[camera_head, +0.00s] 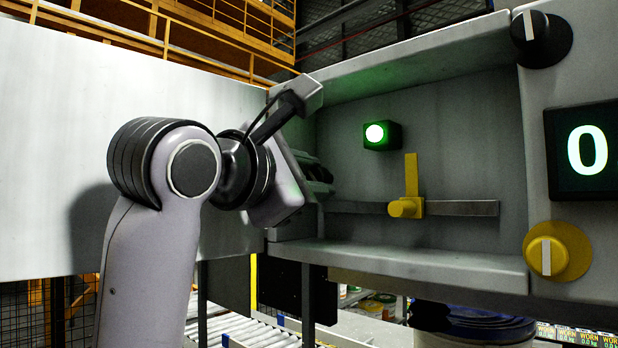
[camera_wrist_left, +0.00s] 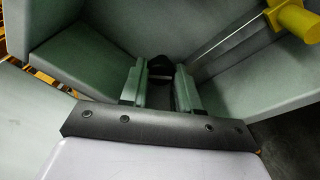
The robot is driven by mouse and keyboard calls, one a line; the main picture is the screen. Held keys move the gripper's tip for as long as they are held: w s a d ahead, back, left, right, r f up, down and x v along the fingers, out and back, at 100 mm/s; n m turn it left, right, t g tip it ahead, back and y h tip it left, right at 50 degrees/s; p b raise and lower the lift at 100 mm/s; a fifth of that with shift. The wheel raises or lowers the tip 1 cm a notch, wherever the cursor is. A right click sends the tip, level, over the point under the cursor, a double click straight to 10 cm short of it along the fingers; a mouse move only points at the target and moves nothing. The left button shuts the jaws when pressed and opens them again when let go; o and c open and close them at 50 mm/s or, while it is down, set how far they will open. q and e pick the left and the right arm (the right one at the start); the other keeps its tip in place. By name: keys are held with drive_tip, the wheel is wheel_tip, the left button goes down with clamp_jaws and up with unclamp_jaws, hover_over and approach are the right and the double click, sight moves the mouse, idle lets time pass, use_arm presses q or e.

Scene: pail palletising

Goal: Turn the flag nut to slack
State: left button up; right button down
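The yellow flag nut (camera_head: 405,207) sits on a flat horizontal metal bar (camera_head: 465,208) inside a grey recess. Its flat flag stands upright above the hub. Part of the yellow nut also shows at the top right of the left wrist view (camera_wrist_left: 298,22), with the bar running down-left from it. My left gripper (camera_head: 322,180) is at the recess's left side, left of the nut and apart from it. In the left wrist view my left gripper (camera_wrist_left: 160,82) has its two fingers apart, with a dark patch between them that I cannot identify. My right gripper is not in view.
A lit green lamp (camera_head: 376,134) is on the recess back wall above the bar. A black knob (camera_head: 541,38), a display reading 0 (camera_head: 586,150) and a yellow knob (camera_head: 557,251) are on the right panel. The recess shelf (camera_head: 430,264) juts out below. A roller conveyor (camera_head: 245,330) runs beneath.

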use_arm(q)
drive_tip(key=shift+m, duration=0.3)
drive_tip(key=m, duration=0.2)
drive_tip(key=shift+m+h, duration=0.3)
drive_tip(key=shift+a+m+t+h+b, duration=0.1)
drive_tip(key=shift+m+t+h+b, duration=0.25)
drive_tip(key=shift+m, duration=1.55)
drive_tip(key=o, duration=1)
drive_tip(key=shift+o, duration=0.2)
